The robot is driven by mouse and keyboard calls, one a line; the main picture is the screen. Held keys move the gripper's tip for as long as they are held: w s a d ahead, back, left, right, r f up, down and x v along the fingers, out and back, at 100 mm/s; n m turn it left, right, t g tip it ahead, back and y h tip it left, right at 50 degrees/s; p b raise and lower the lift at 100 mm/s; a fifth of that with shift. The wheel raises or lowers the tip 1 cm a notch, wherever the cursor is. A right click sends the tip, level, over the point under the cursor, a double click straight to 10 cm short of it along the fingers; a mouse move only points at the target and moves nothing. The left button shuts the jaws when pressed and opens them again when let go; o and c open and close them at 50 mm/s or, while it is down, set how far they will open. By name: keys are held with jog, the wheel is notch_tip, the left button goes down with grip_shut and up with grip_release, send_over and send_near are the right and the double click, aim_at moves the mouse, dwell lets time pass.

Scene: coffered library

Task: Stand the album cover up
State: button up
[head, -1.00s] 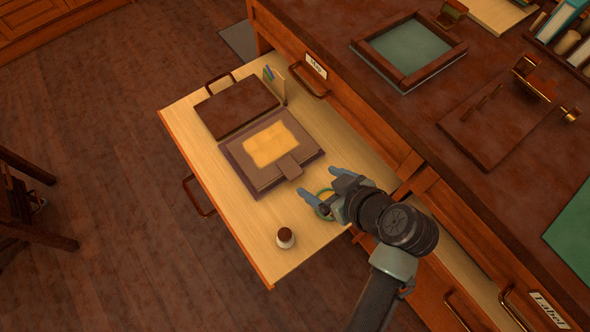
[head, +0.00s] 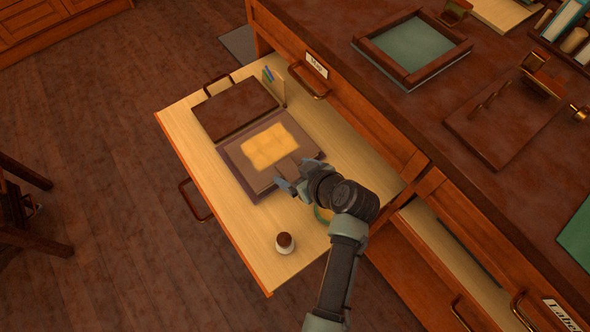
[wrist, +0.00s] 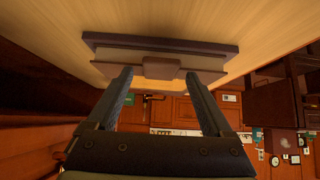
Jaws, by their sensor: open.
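The album (head: 240,163) lies flat in the open drawer, with a purple-brown cover and a yellowish sheet (head: 268,147) on top. A brown tab (head: 286,172) sticks out at its near right edge. My gripper (head: 289,185) is at that edge, partly hiding the tab. In the wrist view my gripper (wrist: 162,90) is open, its two fingers on either side of the album's tab (wrist: 161,68), with nothing held. The album's edge (wrist: 110,40) runs across beyond the fingertips. I cannot tell whether the fingers touch it.
The open drawer (head: 222,233) also holds a brown case (head: 232,108), a pen holder (head: 275,88), a small dark-capped jar (head: 285,243) and a green ring (head: 322,214) partly behind my arm. The desk front (head: 375,115) borders it on the right.

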grip_shut()
dwell(0.3)
jog(key=shift+r, duration=0.1)
